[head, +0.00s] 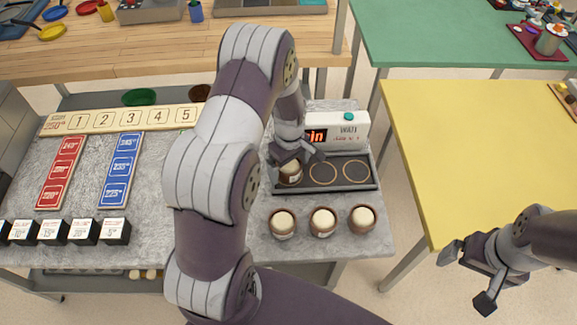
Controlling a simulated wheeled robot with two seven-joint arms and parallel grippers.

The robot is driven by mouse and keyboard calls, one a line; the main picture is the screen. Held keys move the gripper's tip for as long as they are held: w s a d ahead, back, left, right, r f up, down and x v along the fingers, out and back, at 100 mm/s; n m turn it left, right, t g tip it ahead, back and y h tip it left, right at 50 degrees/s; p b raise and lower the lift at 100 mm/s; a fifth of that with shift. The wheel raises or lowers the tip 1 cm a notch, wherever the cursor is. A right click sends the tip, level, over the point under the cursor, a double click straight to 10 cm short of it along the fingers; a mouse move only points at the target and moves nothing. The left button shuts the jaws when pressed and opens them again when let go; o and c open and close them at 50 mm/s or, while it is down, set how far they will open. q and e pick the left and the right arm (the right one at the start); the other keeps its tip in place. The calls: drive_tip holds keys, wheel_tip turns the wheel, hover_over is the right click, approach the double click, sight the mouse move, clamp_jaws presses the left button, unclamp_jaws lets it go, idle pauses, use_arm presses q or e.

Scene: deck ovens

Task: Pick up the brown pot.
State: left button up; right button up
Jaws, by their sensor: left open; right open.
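A small brown pot (291,174) with a pale top stands on the left ring of the dark hotplate (347,188). My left gripper (294,158) is open just over it, its fingers near the pot's sides; contact cannot be told. Similar brown pots with cream tops, a left one (283,224), a middle one (323,222) and a right one (363,219), stand in a row on the grey counter in front. A round brown vessel (200,92) shows partly behind my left arm. My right gripper (481,277) is open and empty at the lower right.
The white control panel (342,132) stands behind the hotplate, whose other two rings are bare. A numbered strip (122,119), red card (61,171), blue card (121,169) and several black blocks (85,232) lie left. The yellow table (470,140) is mostly clear.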

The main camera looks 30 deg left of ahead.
use_arm(q)
drive_tip(key=shift+w+d+f, duration=0.1)
drive_tip(key=shift+w+f, duration=0.05)
drive_tip(key=shift+f, duration=0.15)
drive_tip(key=c, duration=0.5)
drive_tip(key=shift+r, duration=0.1)
drive_tip(key=c, duration=0.6)
